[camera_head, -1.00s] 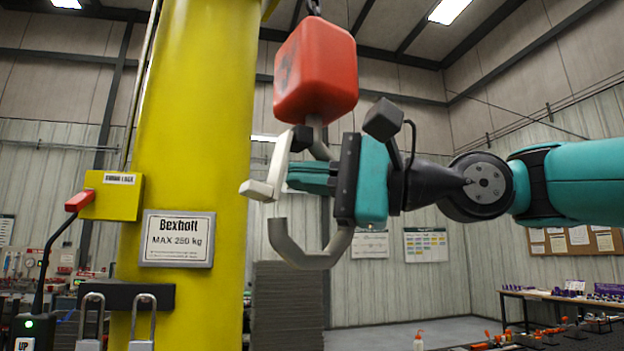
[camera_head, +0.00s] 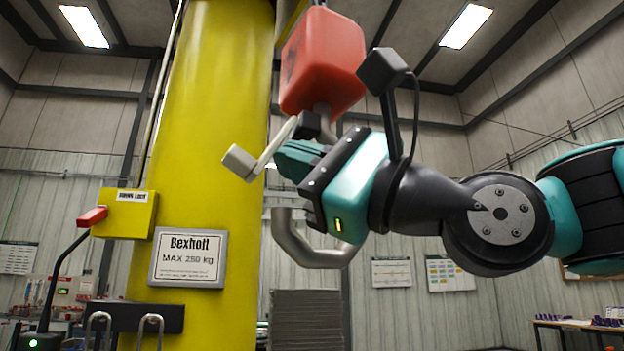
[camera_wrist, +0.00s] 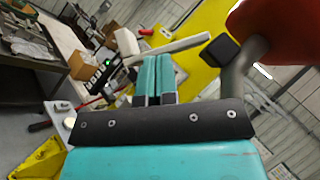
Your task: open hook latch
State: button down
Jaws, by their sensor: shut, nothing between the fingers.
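A grey hook (camera_head: 308,250) hangs under a red block (camera_head: 322,62) in the head view. A pale latch lever (camera_head: 268,150) with a light end pad juts out to the left from a dark pivot block (camera_head: 306,126) below the red block. My gripper (camera_head: 290,160) is shut and empty, its teal fingers close together just below and right of the lever. The wrist view shows the fingers (camera_wrist: 155,75) side by side, with the lever (camera_wrist: 170,48) crossing beyond their tips and the dark pivot to the right. I cannot tell whether they touch it.
A yellow column (camera_head: 200,110) with a load plate (camera_head: 187,258) stands behind the hook. A yellow box (camera_head: 128,213) with a red handle sits on its left. A workbench (camera_wrist: 35,50) shows in the wrist view.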

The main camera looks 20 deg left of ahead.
aim_at(230, 169)
jog(key=s+a+m+t, duration=0.1)
jog(key=s+a+f+m+t+y+b, duration=0.1)
jog(key=s+m, duration=0.1)
jog(key=s+a+f+m+t+b, duration=0.1)
jog(key=s+a+m+t, duration=0.1)
jog(key=shift+s+f+y, duration=0.15)
jog(key=shift+s+y, duration=0.1)
jog(key=shift+y, duration=0.05)
jog(key=s+d+f+b, duration=0.4)
jog(key=s+f, duration=0.1)
jog(key=shift+b, duration=0.35)
dwell(0.6)
jog(key=shift+s+a, duration=0.1)
dwell(0.3)
